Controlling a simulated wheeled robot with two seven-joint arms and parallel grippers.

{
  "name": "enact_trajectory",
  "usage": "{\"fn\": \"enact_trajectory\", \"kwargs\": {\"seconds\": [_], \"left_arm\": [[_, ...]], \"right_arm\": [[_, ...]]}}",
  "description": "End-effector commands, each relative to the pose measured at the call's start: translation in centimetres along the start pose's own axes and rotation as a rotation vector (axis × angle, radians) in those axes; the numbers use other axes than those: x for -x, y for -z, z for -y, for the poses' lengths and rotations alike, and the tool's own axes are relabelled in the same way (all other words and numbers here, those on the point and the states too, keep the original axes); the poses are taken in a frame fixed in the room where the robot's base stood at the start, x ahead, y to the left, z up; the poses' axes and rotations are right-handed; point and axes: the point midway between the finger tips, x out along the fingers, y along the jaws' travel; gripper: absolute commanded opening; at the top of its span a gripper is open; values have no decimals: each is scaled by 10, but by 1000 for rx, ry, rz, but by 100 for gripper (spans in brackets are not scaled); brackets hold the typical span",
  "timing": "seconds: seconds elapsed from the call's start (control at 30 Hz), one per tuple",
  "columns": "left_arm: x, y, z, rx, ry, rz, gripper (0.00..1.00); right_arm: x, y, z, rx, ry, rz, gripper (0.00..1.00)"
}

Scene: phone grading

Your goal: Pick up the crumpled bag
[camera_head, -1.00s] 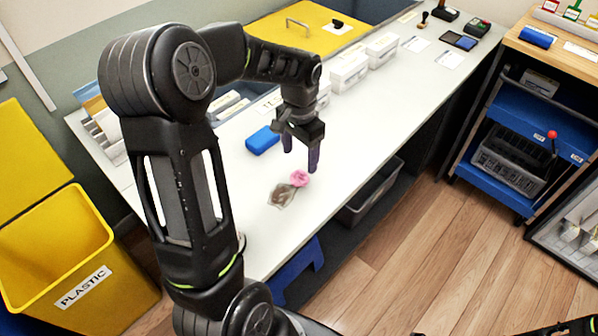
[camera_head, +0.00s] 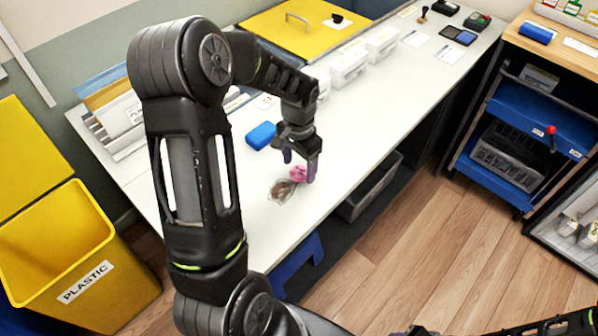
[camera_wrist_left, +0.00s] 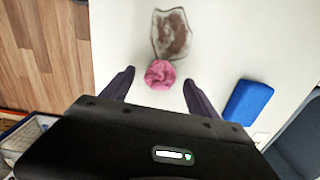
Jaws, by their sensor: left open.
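A crumpled bag, see-through and greyish with dark brown matter in it (camera_head: 281,190), lies on the white table. It also shows in the left wrist view (camera_wrist_left: 171,35). A pink crumpled wad (camera_head: 299,173) touches its near end in the wrist view (camera_wrist_left: 160,75). I cannot tell whether the two are joined. My left gripper (camera_head: 299,166) is open, pointing down. In the wrist view its fingertips (camera_wrist_left: 158,78) stand on either side of the pink wad, apart from it. Dark parts of my right arm show at the lower right edge; its jaws cannot be made out.
A blue block (camera_head: 261,135) lies on the white table (camera_head: 345,150) near the gripper. White boxes (camera_head: 348,66) line the back. A yellow bin labelled PLASTIC (camera_head: 85,283) stands at left. A grey bin (camera_head: 372,190) sits below the table edge.

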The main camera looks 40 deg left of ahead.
Motion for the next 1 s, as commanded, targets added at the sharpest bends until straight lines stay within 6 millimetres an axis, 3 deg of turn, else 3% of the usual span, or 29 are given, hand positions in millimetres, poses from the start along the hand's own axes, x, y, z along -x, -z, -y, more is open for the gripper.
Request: {"fn": "enact_trajectory", "kwargs": {"seconds": [0.2,0.77,1.0], "left_arm": [[-20,0,0,-1,1,0,69],[-20,0,0,-1,1,-1,69],[-20,0,0,-1,1,-1,50]], "right_arm": [[3,0,1,0,0,0,36],[2,0,1,0,0,0,36],[2,0,1,0,0,0,36]]}}
